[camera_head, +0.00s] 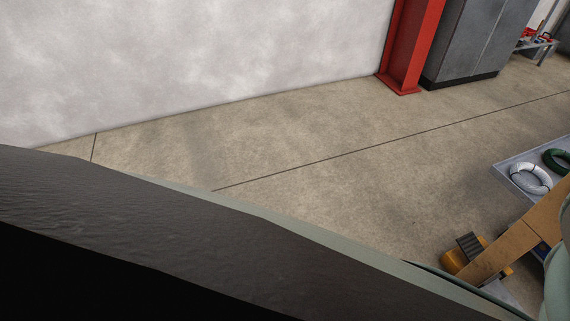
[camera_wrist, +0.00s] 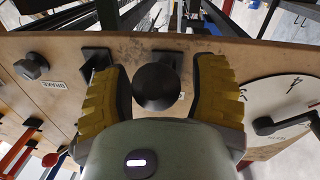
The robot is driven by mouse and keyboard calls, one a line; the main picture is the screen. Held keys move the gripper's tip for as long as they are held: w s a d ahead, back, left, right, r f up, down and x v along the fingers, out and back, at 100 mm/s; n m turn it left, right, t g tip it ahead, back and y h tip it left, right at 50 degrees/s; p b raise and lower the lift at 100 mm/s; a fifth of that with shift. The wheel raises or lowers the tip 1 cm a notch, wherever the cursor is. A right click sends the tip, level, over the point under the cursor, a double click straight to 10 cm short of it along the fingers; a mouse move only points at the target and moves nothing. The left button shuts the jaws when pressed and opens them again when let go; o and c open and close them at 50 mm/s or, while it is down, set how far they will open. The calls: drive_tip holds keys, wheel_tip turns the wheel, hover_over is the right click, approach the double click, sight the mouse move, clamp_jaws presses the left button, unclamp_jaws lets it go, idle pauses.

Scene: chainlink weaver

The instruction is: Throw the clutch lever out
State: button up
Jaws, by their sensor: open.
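In the wrist view my gripper (camera_wrist: 156,92) is open, with one yellow ribbed finger on each side of a round black knob (camera_wrist: 157,87). The knob stands out from a tan panel (camera_wrist: 60,90), in front of a dark square mount. I cannot tell whether the fingers touch it. No label reading clutch shows, so I cannot confirm that this knob is the clutch lever. In the head view the tan panel edge (camera_head: 515,240) shows at the lower right; the knob does not show there.
On the panel, a dark knob (camera_wrist: 32,66) sits left, beside a BRAKE label (camera_wrist: 52,85). A red lever (camera_wrist: 16,150) is lower left. A grey table (camera_head: 508,170) holds wire coils.

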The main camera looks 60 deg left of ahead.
clamp_jaws()
idle(0.5)
